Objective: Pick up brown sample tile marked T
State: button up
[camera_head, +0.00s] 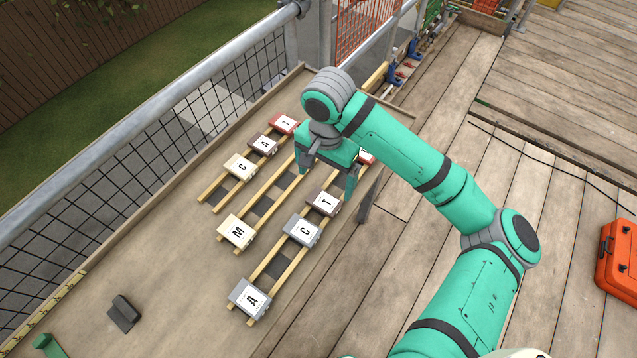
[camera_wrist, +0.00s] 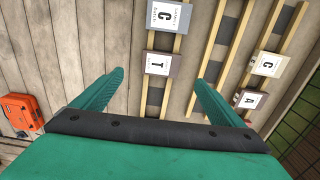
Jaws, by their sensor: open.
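My gripper (camera_head: 326,180) is open and empty, above and close to the T tile. In the wrist view its two fingers (camera_wrist: 160,80) are spread wide to either side of the tile's line. I cannot tell the exact height between fingertips and tile.
Grey C (camera_head: 304,230) and grey A (camera_head: 250,299) tiles lie in the same row. Cream M (camera_head: 236,232), cream C (camera_head: 240,167), brown A (camera_head: 262,144) and red (camera_head: 284,123) tiles lie on neighbouring battens. Another red tile (camera_head: 367,156) is partly hidden by my arm. An orange case (camera_head: 619,260) stands right.

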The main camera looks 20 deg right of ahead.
send_over(325, 201)
notch_tip(325, 201, down, 6)
jog(key=shift+w+a, duration=0.1)
jog(key=shift+w, duration=0.05)
jog(key=shift+f, duration=2.35)
jog(key=shift+s, duration=0.2)
jog(key=shift+c, duration=0.7)
jog(key=c, duration=1.1)
jog(key=shift+r, duration=0.1)
